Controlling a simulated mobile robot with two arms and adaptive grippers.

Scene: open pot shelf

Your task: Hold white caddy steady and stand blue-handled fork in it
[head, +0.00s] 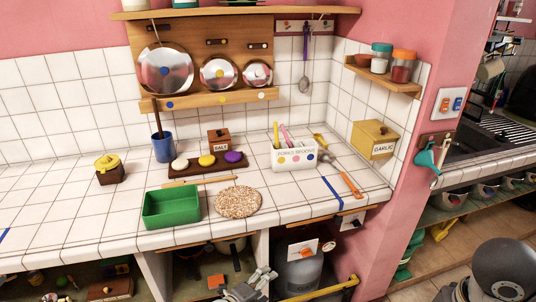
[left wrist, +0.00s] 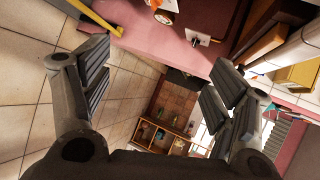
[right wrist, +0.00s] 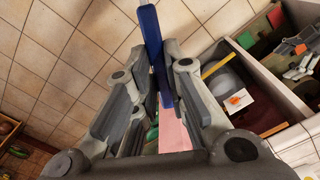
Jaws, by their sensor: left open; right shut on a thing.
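The white caddy (head: 294,158) stands upright on the tiled counter, right of centre, with coloured dots and lettering on its front. Yellow and pink handles stick up from it. My left gripper (head: 250,287) is low in front of the counter, well apart from the caddy; its spread, empty fingers show in the left wrist view (left wrist: 158,75). My right gripper (right wrist: 160,72) is shut on a long blue handle (right wrist: 150,30), seen in the right wrist view. The fork's head is not clearly visible. Neither wrist view clearly shows the caddy.
An orange-handled utensil (head: 350,185) lies right of the caddy. A cork mat (head: 238,202) and green bin (head: 171,207) are to the left; a dark tray (head: 208,164) holds coloured pieces. The garlic box (head: 375,139) is on the right wall. Open shelves lie below the counter.

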